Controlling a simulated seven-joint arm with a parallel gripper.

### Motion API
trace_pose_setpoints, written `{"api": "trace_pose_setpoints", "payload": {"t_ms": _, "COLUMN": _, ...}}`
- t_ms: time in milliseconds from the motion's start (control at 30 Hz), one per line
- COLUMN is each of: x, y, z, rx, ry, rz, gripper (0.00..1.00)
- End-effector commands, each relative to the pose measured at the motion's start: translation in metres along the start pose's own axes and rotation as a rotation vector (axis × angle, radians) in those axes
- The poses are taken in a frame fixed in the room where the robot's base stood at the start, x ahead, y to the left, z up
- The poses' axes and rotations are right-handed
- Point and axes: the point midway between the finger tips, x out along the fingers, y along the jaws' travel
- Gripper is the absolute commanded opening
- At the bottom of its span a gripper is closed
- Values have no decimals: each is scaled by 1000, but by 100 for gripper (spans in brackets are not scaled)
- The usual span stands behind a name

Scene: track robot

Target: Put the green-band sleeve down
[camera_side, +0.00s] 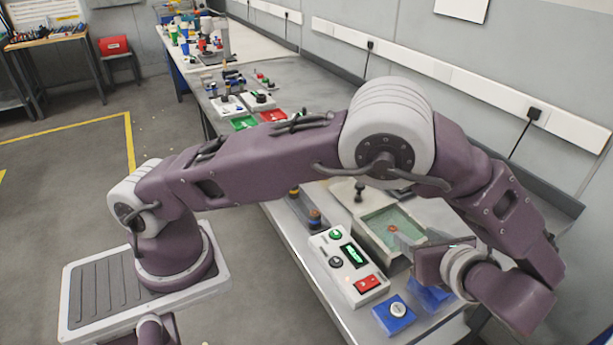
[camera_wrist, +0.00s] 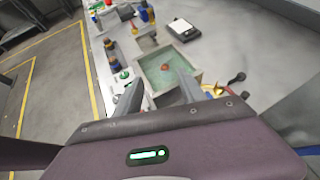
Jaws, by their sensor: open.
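My gripper (camera_wrist: 160,76) is open, its two fingers wide apart, with nothing seen between them. In the side view my gripper (camera_side: 404,241) is beside and over the near right part of a grey-walled basin (camera_side: 362,215). The basin (camera_wrist: 140,68) shows between and beyond the fingers in the wrist view, with a green inside and a small red-orange piece (camera_wrist: 165,68) in it. I cannot make out a green-band sleeve for certain in either view. Banded upright pieces (camera_wrist: 112,50) stand left of the basin, their band colours hard to tell.
A white control box (camera_side: 333,262) with a green display and red switch stands left of my gripper. A blue block (camera_side: 386,319) with a round white top is at the bench's front. A dark scale-like device (camera_wrist: 183,29) lies beyond the basin; bare bench (camera_wrist: 235,50) is to its right.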

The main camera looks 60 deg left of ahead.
Motion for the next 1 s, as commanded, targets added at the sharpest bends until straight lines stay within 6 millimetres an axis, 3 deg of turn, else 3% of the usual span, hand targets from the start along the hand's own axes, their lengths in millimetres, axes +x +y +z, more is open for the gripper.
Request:
{"api": "trace_pose_setpoints", "payload": {"t_ms": 67, "x": -1, "y": 11, "z": 34, "rx": -127, "ry": 89, "rz": 53, "gripper": 48}}
{"api": "trace_pose_setpoints", "payload": {"t_ms": 167, "x": -5, "y": 44, "z": 87, "rx": -383, "ry": 261, "rz": 159, "gripper": 48}}
{"api": "trace_pose_setpoints", "payload": {"t_ms": 300, "x": -21, "y": 111, "z": 150, "rx": -817, "ry": 504, "rz": 311, "gripper": 48}}
{"api": "trace_pose_setpoints", "payload": {"t_ms": 400, "x": -39, "y": 166, "z": 178, "rx": -1161, "ry": 664, "rz": 407, "gripper": 48}}
{"api": "trace_pose_setpoints", "payload": {"t_ms": 500, "x": -57, "y": 213, "z": 185, "rx": -1489, "ry": 799, "rz": 483, "gripper": 48}}
{"api": "trace_pose_setpoints", "payload": {"t_ms": 633, "x": -73, "y": 249, "z": 178, "rx": -1804, "ry": 914, "rz": 540, "gripper": 48}}
{"api": "trace_pose_setpoints", "payload": {"t_ms": 800, "x": -80, "y": 263, "z": 170, "rx": -1970, "ry": 975, "rz": 567, "gripper": 48}}
{"api": "trace_pose_setpoints", "payload": {"t_ms": 1000, "x": -80, "y": 263, "z": 169, "rx": -1974, "ry": 977, "rz": 570, "gripper": 48}}
